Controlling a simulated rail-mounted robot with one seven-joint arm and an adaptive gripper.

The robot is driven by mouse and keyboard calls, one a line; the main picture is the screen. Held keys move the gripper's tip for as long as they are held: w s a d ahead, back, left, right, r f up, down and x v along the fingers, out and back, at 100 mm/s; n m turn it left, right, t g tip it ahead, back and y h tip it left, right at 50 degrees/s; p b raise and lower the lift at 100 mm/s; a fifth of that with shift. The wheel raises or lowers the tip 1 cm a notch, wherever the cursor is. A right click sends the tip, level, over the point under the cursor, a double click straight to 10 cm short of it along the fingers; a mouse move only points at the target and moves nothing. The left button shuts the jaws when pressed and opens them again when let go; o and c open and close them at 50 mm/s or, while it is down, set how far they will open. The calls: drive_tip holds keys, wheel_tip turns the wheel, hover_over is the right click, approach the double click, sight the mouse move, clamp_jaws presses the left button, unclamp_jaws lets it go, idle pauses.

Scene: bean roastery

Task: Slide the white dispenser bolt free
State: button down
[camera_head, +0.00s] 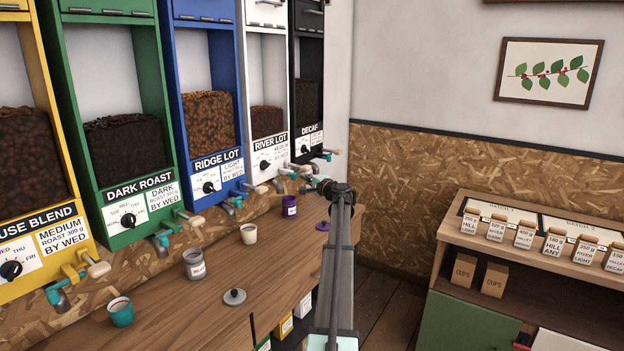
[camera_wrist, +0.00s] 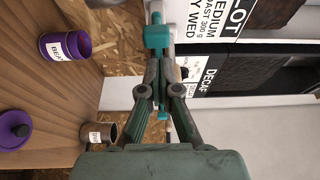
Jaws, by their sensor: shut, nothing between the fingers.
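The white dispenser (camera_head: 267,120), labelled RIVER LOT, stands between the blue and black ones. Its bolt handle (camera_head: 304,169) is small and pale at the lower right in the head view, close to my gripper (camera_head: 312,181). In the wrist view the white dispenser (camera_wrist: 218,18) is at the top, with a teal spout part (camera_wrist: 157,36) below its panel. My gripper (camera_wrist: 159,60) is shut and empty, its fingertips overlapping the lower edge of that teal part. I cannot tell whether they touch it. How far the bolt is in is too small to tell.
The black DECAF dispenser (camera_head: 308,95) is just beyond, its handle (camera_head: 331,152) close to my gripper. A purple cup (camera_head: 289,206) and purple lid (camera_head: 322,226) stand on the counter (camera_head: 190,320) below. The blue dispenser's handle (camera_head: 258,189) sticks out nearby.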

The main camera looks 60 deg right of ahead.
sight(292, 176)
drive_tip(key=shift+x, duration=1.1)
drive_tip(key=shift+a, duration=0.1)
drive_tip(key=a+b, duration=0.1)
drive_tip(key=a, duration=0.3)
drive_tip(key=shift+b, duration=0.35)
drive_tip(key=shift+w, duration=0.1)
drive_tip(key=shift+a+f, duration=0.1)
